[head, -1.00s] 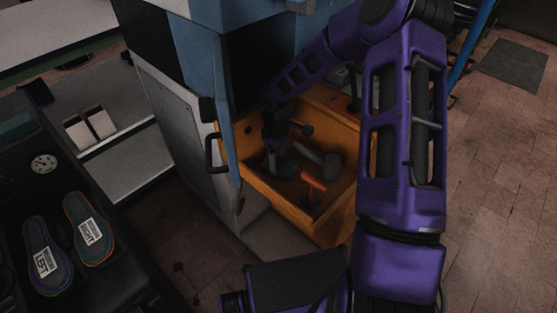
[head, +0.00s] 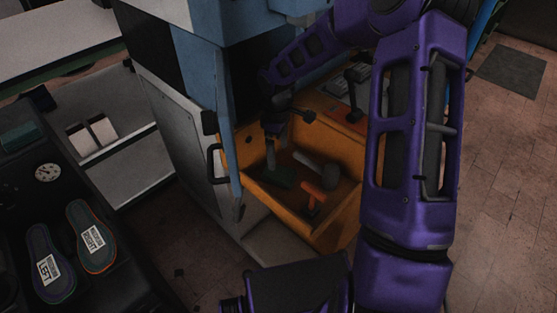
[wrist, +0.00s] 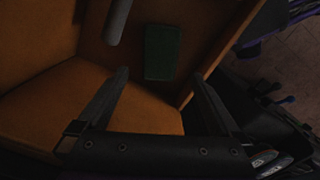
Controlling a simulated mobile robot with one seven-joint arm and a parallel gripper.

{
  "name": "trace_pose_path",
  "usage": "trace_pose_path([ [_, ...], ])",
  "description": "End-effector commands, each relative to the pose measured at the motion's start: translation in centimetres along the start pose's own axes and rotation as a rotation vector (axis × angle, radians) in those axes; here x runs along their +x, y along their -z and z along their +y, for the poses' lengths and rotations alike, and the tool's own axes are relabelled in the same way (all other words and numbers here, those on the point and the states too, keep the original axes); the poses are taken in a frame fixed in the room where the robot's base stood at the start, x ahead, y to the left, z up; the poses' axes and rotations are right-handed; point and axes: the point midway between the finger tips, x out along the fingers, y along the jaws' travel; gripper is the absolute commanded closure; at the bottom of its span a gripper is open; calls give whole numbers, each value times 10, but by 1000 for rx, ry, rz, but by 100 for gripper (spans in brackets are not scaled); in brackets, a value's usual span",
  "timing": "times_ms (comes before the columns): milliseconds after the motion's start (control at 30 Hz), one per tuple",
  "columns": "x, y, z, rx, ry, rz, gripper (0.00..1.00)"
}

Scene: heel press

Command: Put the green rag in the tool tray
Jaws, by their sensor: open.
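The green rag (head: 281,178) lies in the orange open-topped tray (head: 290,203), near its left front side. It shows as a dark green rectangle in the wrist view (wrist: 162,52), apart from the side walls. My gripper (head: 272,165) points down into the tray above the rag. In the wrist view my gripper (wrist: 160,76) is open, with its two fingers apart and nothing held between them; the rag shows beyond the tips. In the head view the fingers partly overlap the rag, and I cannot tell the exact gap.
A grey-headed mallet (head: 330,176) and an orange-handled tool (head: 313,194) lie in the tray, right of the rag. A blue door panel (head: 229,125) with a black handle stands at the tray's left. Insoles (head: 92,238) lie on the dark bench at left.

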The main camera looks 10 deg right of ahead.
Motion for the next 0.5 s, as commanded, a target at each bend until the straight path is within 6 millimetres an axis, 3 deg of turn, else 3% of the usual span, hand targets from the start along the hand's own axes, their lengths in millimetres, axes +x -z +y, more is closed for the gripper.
trace_pose_path([
  [33, -13, 0, 1, 0, -4, 2, 0],
  [200, -35, 0, 0, 0, -2, 2, 0],
  [500, -43, 0, 0, 0, 1, 0, 0],
])
